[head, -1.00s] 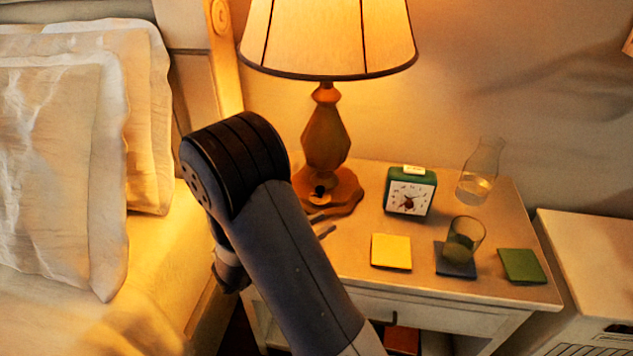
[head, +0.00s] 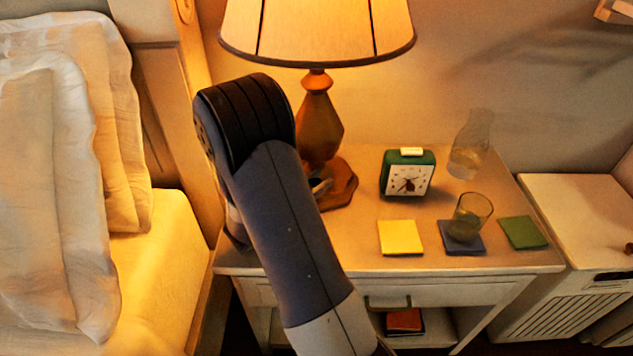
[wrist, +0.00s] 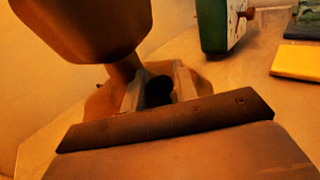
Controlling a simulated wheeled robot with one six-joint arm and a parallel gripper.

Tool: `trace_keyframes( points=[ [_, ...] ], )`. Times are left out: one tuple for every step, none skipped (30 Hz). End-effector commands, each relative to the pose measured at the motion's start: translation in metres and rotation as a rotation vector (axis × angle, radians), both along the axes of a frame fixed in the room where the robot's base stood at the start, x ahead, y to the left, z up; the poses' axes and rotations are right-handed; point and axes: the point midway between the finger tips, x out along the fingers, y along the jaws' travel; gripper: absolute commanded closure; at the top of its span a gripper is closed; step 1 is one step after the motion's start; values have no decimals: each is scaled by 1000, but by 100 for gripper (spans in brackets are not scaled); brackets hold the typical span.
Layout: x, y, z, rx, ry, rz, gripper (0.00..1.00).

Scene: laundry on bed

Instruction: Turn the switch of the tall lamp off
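The tall lamp (head: 320,120) stands lit on the nightstand, with a wooden body and a glowing shade. Its dark round switch knob (wrist: 158,92) sits low on the lamp base in the wrist view. In the head view my arm hides the knob. My gripper (wrist: 160,80) is at the lamp base with its fingers apart, one on each side of the knob in the picture. I cannot tell whether either finger touches it. In the head view only a bit of a finger shows beside the base.
A green alarm clock (head: 407,173) stands right of the lamp. A yellow coaster (head: 400,238), a blue coaster with a glass (head: 470,216), a green coaster (head: 523,232) and a carafe (head: 469,145) are further right. The bed with pillows (head: 50,200) is at left.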

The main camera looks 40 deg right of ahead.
Motion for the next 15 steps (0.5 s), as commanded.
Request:
trace_keyframes(
  points=[
    [0, 0, 0, 0, 0, 0, 72],
    [0, 0, 0, 0, 0, 0, 72],
    [0, 0, 0, 0, 0, 0, 72],
    [0, 0, 0, 0, 0, 0, 72],
    [0, 0, 0, 0, 0, 0, 72],
    [0, 0, 0, 0, 0, 0, 76],
    [0, 0, 0, 0, 0, 0, 78],
    [0, 0, 0, 0, 0, 0, 81],
    [0, 0, 0, 0, 0, 0, 84],
    [0, 0, 0, 0, 0, 0, 86],
    [0, 0, 0, 0, 0, 0, 89],
    [0, 0, 0, 0, 0, 0, 92],
    [0, 0, 0, 0, 0, 0, 95],
    [0, 0, 0, 0, 0, 0, 97],
    [0, 0, 0, 0, 0, 0, 100]
  ],
)
